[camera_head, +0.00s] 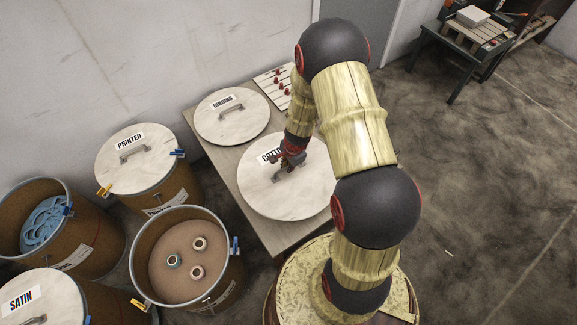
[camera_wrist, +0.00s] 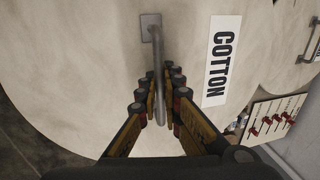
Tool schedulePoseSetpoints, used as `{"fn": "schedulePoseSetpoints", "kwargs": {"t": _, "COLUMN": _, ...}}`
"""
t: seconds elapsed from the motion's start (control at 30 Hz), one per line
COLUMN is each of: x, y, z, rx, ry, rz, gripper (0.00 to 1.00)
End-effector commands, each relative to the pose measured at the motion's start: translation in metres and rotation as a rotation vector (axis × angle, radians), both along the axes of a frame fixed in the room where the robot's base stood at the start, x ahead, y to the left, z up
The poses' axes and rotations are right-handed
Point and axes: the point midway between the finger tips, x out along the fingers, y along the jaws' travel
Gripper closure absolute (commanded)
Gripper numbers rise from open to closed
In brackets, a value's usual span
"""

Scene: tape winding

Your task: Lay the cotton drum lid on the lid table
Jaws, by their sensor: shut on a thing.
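The cotton drum lid (camera_head: 262,196) is a round pale disc with a COTTON label and a metal handle. In the head view it is over the lid table (camera_head: 270,232); I cannot tell whether it touches the top. My gripper (camera_head: 291,160) is shut on the lid's handle. In the wrist view the fingers (camera_wrist: 158,108) are on both sides of the handle (camera_wrist: 158,60), with the lid (camera_wrist: 90,60) filling most of the picture. My arm hides the lid's right edge in the head view.
An open drum (camera_head: 180,215) holding several spools, the printed drum (camera_head: 136,160) and the satin drum (camera_head: 40,295) stand to the left.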

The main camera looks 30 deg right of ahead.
Motion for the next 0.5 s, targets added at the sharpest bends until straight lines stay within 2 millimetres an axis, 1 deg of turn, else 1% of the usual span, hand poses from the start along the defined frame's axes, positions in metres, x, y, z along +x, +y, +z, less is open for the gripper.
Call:
{"fn": "schedulePoseSetpoints", "kwargs": {"t": 0.03, "x": 0.001, "y": 0.0, "z": -0.009, "rx": -0.001, "ry": -0.002, "rz": 0.0, "gripper": 1.0}}
{"fn": "schedulePoseSetpoints", "kwargs": {"t": 0.5, "x": 0.001, "y": 0.0, "z": -0.063, "rx": -0.001, "ry": -0.003, "rz": 0.002, "gripper": 1.0}}
